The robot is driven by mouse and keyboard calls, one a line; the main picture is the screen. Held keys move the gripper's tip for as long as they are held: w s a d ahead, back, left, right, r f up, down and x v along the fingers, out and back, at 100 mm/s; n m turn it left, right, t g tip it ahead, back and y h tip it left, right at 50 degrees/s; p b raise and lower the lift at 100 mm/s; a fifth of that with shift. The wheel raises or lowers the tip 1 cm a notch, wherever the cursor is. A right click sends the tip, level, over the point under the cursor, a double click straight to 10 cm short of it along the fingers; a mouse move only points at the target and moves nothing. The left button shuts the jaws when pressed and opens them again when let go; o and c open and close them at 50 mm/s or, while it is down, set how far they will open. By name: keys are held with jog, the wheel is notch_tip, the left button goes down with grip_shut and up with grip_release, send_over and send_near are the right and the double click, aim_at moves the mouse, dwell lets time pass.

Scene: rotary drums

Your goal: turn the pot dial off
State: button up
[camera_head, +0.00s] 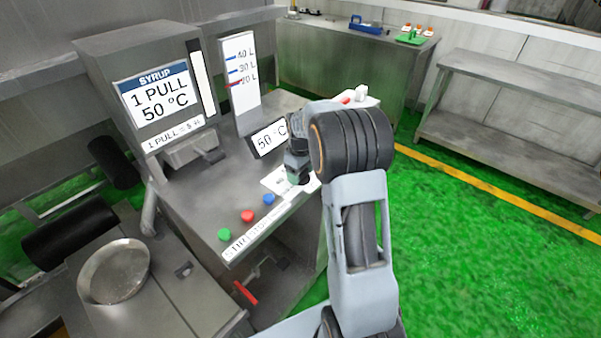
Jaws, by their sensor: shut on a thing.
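My gripper (297,168) points down at the right side of the steel machine's top (215,195). It is shut on the pot dial, at a white label plate (272,184) beside the buttons. The jaws and my wrist hide most of the dial, so its pointer and setting cannot be read.
Green, red and blue buttons (248,216) line the machine's front edge. A syrup dispenser (150,95) and a level gauge (239,75) stand behind. A round metal pan (114,272) is at lower left. Green floor at right is clear before a steel table (500,80).

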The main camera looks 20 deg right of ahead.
jog(key=o, duration=0.9)
jog(key=shift+o, duration=0.2)
notch_tip(320, 180, up, 14)
dwell(0.5)
jog(key=s+a+f+m+t, duration=0.1)
jog(key=s+a, duration=0.4)
jog(key=s, duration=0.6)
jog(key=s+a+f+m+t, duration=0.2)
jog(key=s+a+m, duration=0.2)
jog(key=s, duration=0.7)
jog(key=shift+a+f+t, duration=0.3)
jog(key=shift+a+f, duration=0.1)
jog(key=shift+a, duration=0.3)
